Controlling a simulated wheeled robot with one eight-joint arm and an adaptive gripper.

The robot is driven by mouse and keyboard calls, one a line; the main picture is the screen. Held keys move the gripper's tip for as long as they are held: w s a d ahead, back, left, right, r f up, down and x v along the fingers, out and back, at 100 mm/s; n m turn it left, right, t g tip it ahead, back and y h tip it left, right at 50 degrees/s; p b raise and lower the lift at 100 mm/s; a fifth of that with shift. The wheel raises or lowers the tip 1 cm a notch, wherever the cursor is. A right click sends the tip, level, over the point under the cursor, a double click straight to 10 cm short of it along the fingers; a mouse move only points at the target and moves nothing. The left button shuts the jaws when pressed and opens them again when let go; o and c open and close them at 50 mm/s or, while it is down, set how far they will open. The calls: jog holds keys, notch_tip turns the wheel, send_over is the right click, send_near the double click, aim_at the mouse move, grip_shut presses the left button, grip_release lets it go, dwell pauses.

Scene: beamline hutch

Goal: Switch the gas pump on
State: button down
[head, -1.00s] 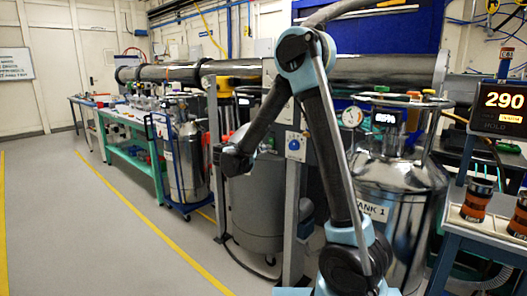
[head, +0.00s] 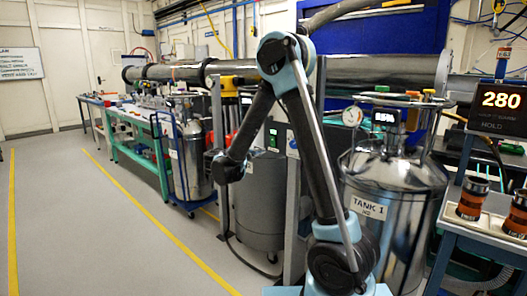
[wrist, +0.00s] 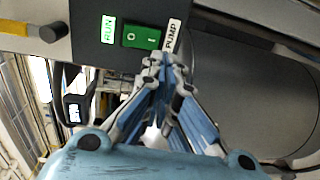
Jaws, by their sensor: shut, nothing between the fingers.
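The pump switch (wrist: 142,35) is a green rocker marked O and I, on a dark panel at the top of the wrist view. Beside it are a lit green RUN lamp (wrist: 108,28) and a white PUMP label (wrist: 172,37). I cannot tell which side of the rocker is pressed in. My gripper (wrist: 157,62) is shut and empty, its tips just below the rocker's lower edge. I cannot tell whether they touch. In the head view a green light (head: 272,137) shows on the dark panel behind my arm; the fingers cannot be made out there.
A grey cylinder (head: 262,205) stands below the panel. The steel TANK 1 (head: 400,205) is to the right, near a cart with a display (head: 502,100) reading 280 and HOLD. A long steel pipe (head: 380,70) runs above. Floor at the left is clear.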

jog(key=f+v, duration=0.1)
jog(key=v, duration=0.7)
jog(key=shift+f, duration=0.25)
jog(key=shift+d, duration=0.1)
jog(key=s+d+f+m+g+y, duration=0.15)
jog(key=s+d+g, duration=0.35)
jog(key=d, duration=0.8)
jog(key=s+d+m+g+y, duration=0.25)
jog(key=s+d, duration=0.45)
jog(key=d, duration=0.6)
jog(key=s+f+m+g+y, duration=0.1)
jog(key=s+f, duration=0.4)
jog(key=s, duration=0.6)
jog(key=s+d+f+m+g+y, duration=0.1)
jog(key=s+f+m+y, duration=0.3)
jog(key=s, duration=0.7)
jog(key=shift+s+d+f+g+y, duration=0.3)
jog(key=shift+f+g+y, duration=0.35)
jog(key=shift+y, duration=0.65)
